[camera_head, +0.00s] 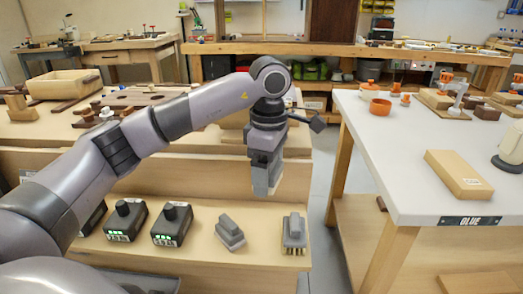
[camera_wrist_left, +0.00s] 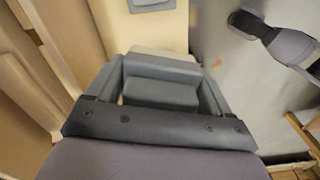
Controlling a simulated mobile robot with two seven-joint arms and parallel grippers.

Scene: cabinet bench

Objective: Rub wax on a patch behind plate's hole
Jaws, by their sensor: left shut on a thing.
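My left gripper (camera_head: 266,168) hangs fingers down in front of the cabinet bench, above its lower shelf. It is shut on a grey stepped block with a paler end (camera_wrist_left: 160,82). The block's pale lower end (camera_head: 274,184) shows below the fingers in the head view. I cannot tell for sure that this block is the wax.
The lower shelf (camera_head: 200,262) holds black devices (camera_head: 172,222) with green lights, a grey block (camera_head: 230,232) and a brush-like block (camera_head: 294,232). A wooden tray (camera_head: 64,84) stands at the back left. A white table (camera_head: 400,170) with a wooden block (camera_head: 458,174) stands right, across open floor.

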